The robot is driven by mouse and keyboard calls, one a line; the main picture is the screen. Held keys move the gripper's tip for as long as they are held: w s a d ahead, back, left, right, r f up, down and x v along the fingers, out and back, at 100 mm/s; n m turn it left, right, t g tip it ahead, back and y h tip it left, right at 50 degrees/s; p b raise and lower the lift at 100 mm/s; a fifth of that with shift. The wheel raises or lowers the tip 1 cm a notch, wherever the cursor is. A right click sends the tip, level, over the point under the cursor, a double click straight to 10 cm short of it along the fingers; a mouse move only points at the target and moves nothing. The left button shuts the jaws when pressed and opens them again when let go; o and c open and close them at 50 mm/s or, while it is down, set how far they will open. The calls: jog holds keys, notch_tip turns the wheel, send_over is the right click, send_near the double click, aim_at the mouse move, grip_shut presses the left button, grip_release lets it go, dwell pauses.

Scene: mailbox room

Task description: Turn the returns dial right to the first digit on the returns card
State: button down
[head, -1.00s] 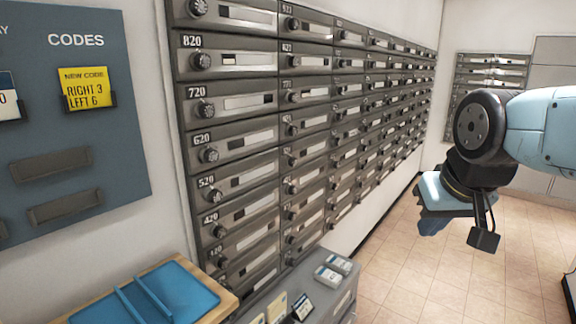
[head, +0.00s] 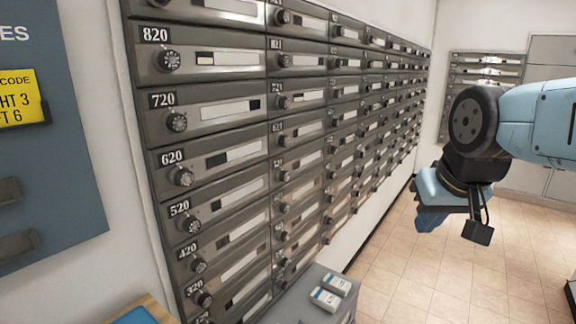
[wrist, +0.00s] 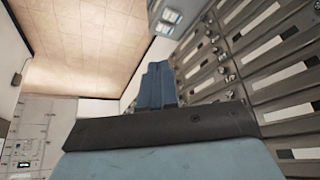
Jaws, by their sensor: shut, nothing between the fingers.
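A yellow card (head: 20,97) at the left edge of the head view, partly cut off, ends its lines in "HT 3" and "FT 6" under "CODE". No returns label is readable, so I cannot tell which dial is the returns dial. Round black dials sit on the mailbox doors (head: 232,110), such as those on 820 (head: 168,60), 720 (head: 177,122) and 620 (head: 182,176). My gripper (head: 429,222) hangs at the right, apart from the mailboxes, over the floor. In the wrist view its blue fingers (wrist: 157,84) are shut and empty.
The blue-grey codes board (head: 65,175) is on the left wall. A grey cabinet (head: 300,300) with small white-and-blue items (head: 325,299) stands below the mailboxes. A blue tray (head: 135,316) shows at the bottom left.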

jog(key=w+f+m+g+y, duration=0.2)
jog(key=w+f, duration=0.3)
jog(key=w, duration=0.7)
jog(key=w+f+m+g+y, duration=0.2)
jog(key=w+f, duration=0.3)
jog(key=w, duration=0.7)
jog(key=w+d+f+m+y, duration=0.25)
jog(key=w+f, duration=0.55)
jog(key=f, duration=0.5)
jog(key=w+d+f+m+y, duration=0.25)
jog(key=w+f, duration=0.55)
jog(key=f, duration=0.6)
notch_tip(320, 180, down, 33)
jog(key=d+m+t+y, duration=0.2)
jog(key=m, duration=0.6)
jog(key=s+a+f+m+t, duration=0.1)
jog(key=s+f+m, duration=0.3)
jog(key=f, duration=0.5)
jog(key=s+a+f+m+t+h, duration=0.1)
jog(key=s+a+f+t, duration=0.1)
jog(key=s+f, duration=0.6)
jog(key=s+a+f+m+t, duration=0.1)
jog(key=s+f+m, duration=0.25)
jog(key=f, duration=0.75)
jog(key=w+a, duration=0.4)
jog(key=a, duration=0.2)
